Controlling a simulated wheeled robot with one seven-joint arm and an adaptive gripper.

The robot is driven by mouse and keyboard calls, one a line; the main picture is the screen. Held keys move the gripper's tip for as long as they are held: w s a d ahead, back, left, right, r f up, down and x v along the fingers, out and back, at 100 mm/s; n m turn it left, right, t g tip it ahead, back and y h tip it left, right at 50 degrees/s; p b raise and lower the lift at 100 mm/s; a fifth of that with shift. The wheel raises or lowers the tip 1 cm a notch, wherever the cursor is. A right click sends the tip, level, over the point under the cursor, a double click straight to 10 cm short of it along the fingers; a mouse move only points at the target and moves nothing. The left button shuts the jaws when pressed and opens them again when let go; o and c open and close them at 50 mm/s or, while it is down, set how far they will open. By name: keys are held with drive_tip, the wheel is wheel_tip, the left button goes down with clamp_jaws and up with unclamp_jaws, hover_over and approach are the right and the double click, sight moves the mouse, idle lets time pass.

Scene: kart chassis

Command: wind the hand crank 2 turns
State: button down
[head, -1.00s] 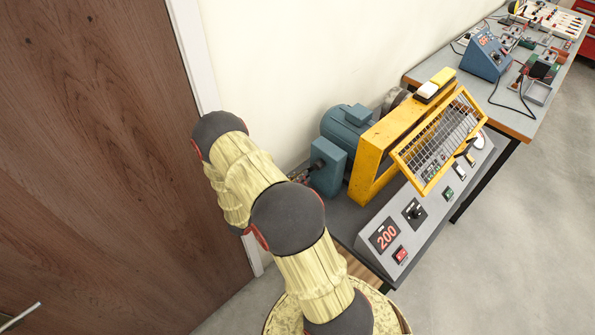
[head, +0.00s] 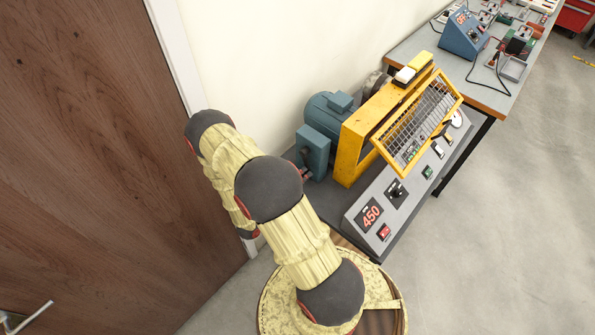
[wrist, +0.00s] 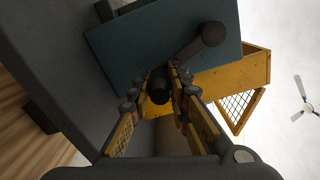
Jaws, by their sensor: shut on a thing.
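The teal box (wrist: 115,50) carries the dark hand crank (wrist: 195,47) on its face in the wrist view. The crank's round hub (wrist: 212,33) is at upper right, and its arm slants down left to a dark cylindrical grip (wrist: 160,88). My gripper (wrist: 161,80) is shut on that grip, with one finger on each side. In the head view the teal box (head: 314,150) stands at the left end of the yellow-guarded machine (head: 352,150). My own arm hides most of the crank and gripper there.
A sloped grey control panel (head: 407,190) has a red display (head: 371,215) reading 450. A yellow mesh guard (head: 418,120) stands tilted over the machine. A brown door (head: 80,130) and white wall are close on the left. Open floor (head: 520,220) lies right.

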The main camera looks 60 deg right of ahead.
drive_tip(key=s+r+n+p, duration=0.5)
drive_tip(key=n, duration=0.2)
drive_tip(key=shift+a+n, duration=0.25)
drive_tip(key=shift+n, duration=0.15)
drive_tip(key=shift+w, duration=0.1)
idle(0.4)
drive_tip(key=c, duration=1.7)
unclamp_jaws()
drive_tip(key=shift+c, duration=0.2)
drive_tip(key=shift+o, duration=0.5)
drive_tip(key=shift+a+f, duration=0.1)
drive_tip(key=w+a, duration=0.1)
drive_tip(key=a, duration=1)
drive_tip(key=shift+w+a, duration=0.15)
drive_tip(key=shift+a, duration=0.25)
